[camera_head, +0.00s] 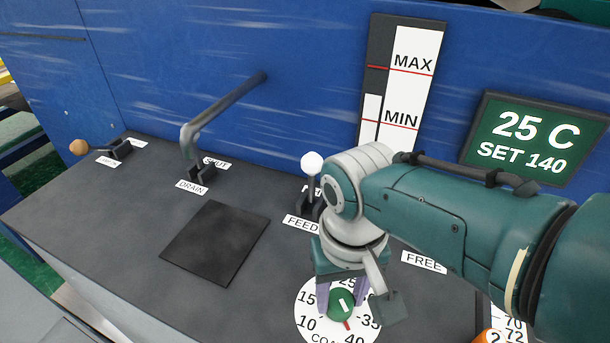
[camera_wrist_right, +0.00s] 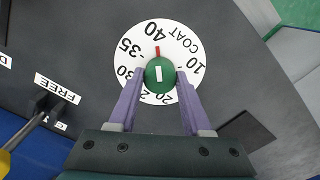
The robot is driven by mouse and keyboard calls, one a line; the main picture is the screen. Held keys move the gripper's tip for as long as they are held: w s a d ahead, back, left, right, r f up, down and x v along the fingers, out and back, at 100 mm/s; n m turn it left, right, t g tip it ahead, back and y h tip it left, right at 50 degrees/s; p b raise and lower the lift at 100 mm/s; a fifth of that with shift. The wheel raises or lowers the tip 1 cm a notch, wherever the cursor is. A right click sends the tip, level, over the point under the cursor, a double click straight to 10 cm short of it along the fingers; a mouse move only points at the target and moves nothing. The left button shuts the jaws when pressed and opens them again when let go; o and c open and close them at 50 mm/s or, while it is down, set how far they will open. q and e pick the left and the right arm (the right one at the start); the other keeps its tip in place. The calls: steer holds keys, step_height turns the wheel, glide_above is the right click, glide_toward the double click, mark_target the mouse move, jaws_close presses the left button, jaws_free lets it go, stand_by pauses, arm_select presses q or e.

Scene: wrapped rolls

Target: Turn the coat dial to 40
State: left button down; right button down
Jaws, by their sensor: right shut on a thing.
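The coat dial (camera_head: 308,300) is a white disc on the dark panel top with numbers around a green knob (camera_head: 341,304). The dial also shows in the wrist view (camera_wrist_right: 180,38), labelled COAT. A red pointer (camera_wrist_right: 157,51) on the knob's edge points at, or very close to, the 40 mark. The knob also shows in the wrist view (camera_wrist_right: 160,80), with a white bar on top. My right gripper (camera_head: 342,294) comes down from above, its purple fingers shut on the knob from both sides. My left gripper is not in view.
A white-knobbed FEED lever (camera_head: 312,165) stands behind my right arm. A DRAIN lever (camera_head: 195,150) and a wooden-knobbed lever (camera_head: 80,147) stand to the left. A dark square plate (camera_head: 216,243) lies left of the dial. A green display (camera_head: 535,138) reads 25 C, SET 140.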

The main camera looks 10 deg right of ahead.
mark_target(341, 300)
steer(key=shift+c, duration=1.7)
jaws_free()
step_height(341, 300, up, 9)
steer(key=p, duration=0.5)
steer(key=shift+r+p, duration=0.35)
steer(key=shift+r, duration=0.15)
